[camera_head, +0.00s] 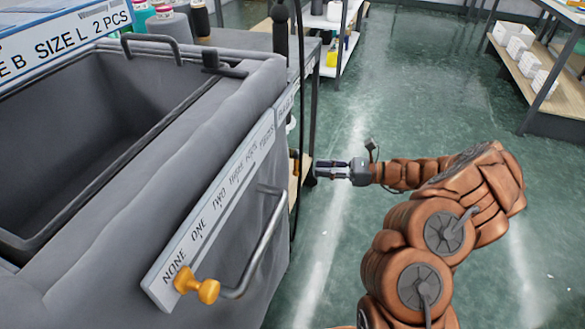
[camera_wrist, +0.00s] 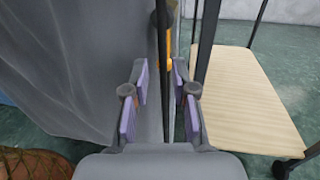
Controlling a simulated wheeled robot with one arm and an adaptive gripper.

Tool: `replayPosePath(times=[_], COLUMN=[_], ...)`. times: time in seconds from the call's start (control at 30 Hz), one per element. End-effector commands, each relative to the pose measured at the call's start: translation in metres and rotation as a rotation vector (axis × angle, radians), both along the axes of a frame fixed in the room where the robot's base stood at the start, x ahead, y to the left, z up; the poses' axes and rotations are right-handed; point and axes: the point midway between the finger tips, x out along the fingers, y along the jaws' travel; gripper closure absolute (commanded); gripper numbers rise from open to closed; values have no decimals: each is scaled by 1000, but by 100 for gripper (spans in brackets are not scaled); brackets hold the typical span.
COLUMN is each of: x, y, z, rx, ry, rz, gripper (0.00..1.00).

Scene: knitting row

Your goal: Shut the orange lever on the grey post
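A small orange part (camera_head: 296,163), which looks like the lever, shows beyond the bin's far corner in the head view, just left of my gripper (camera_head: 318,170). In the wrist view the orange part (camera_wrist: 169,47) shows ahead between my fingers, partly behind a thin dark upright (camera_wrist: 165,100). My gripper (camera_wrist: 161,98) is open, with a purple-padded finger on either side of that upright. I see no finger closed on the orange part. Its angle and the post it sits on are too small and hidden to tell.
A large grey bin (camera_head: 75,275) with a label strip, an orange knob (camera_head: 197,287) and a bar handle (camera_head: 262,245) fills the left. A wooden shelf (camera_wrist: 250,105) is close on the right in the wrist view. Green floor (camera_head: 410,75) is open beyond my arm.

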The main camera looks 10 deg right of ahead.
Motion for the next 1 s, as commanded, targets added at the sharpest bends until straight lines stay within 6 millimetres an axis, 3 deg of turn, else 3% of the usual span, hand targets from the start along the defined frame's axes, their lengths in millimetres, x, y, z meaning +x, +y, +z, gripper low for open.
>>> replayPosePath(times=[0.17, 0.7, 1.0], x=[2, 25, 28], y=[4, 68, 73], z=[-7, -7, -6], rx=[3, 3, 3], ry=[2, 1, 2], rz=[-1, 2, -2], gripper=[74, 74, 74])
